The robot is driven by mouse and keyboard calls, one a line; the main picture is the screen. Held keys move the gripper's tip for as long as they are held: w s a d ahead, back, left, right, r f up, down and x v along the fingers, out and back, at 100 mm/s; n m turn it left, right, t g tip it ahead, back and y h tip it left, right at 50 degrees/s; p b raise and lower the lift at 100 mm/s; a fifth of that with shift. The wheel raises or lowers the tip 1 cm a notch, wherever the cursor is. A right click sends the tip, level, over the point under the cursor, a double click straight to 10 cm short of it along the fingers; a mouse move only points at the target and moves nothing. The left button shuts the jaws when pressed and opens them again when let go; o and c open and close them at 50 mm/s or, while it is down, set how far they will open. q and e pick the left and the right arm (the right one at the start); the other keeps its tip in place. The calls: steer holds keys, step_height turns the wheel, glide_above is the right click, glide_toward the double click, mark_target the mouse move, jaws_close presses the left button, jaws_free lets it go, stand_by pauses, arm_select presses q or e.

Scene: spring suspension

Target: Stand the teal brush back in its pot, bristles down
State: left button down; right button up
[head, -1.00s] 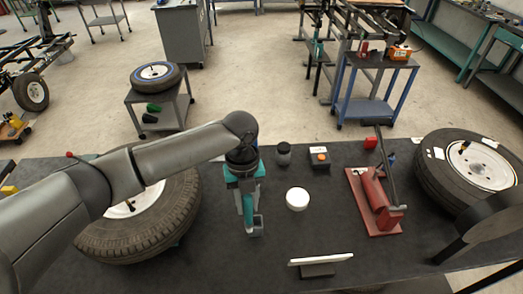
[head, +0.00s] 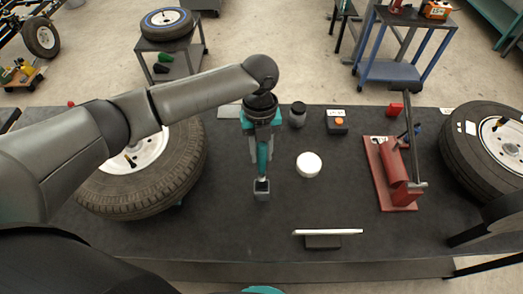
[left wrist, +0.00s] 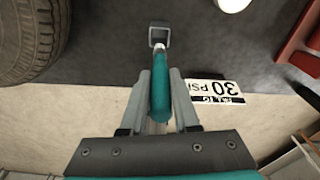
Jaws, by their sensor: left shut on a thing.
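My left gripper (head: 262,162) is shut on the teal brush (head: 263,157), holding it by its handle. The brush also shows between the fingers in the left wrist view (left wrist: 160,98), with its pale metal collar toward the pot. The small grey square pot (head: 262,190) stands on the dark bench just below the brush; it also shows in the left wrist view (left wrist: 151,40). The brush points bristle end down and lines up with the pot's opening. The bristles are hidden, and I cannot tell how deep they are in the pot. My right gripper is not in view.
A tyre (head: 178,175) lies left of the pot. A white round tub (head: 308,164), a dark jar (head: 298,116) and a box with an orange button (head: 338,122) stand to the right. A red press (head: 392,175) is further right. The bench in front of the pot is clear.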

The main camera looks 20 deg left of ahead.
mark_target(261, 170)
arm_select(q)
steer(key=shift+f+b, duration=1.65)
steer(key=shift+f, duration=0.05)
steer(key=shift+f+b, duration=1.4)
steer(key=shift+f, duration=1.2)
steer(key=c, duration=0.6)
jaws_free()
steer(key=shift+r, duration=0.15)
steer(key=r, duration=0.5)
steer(key=w+r, duration=0.1)
steer(key=r, duration=0.9)
steer(key=shift+w+a, duration=0.35)
steer(key=shift+f, duration=0.1)
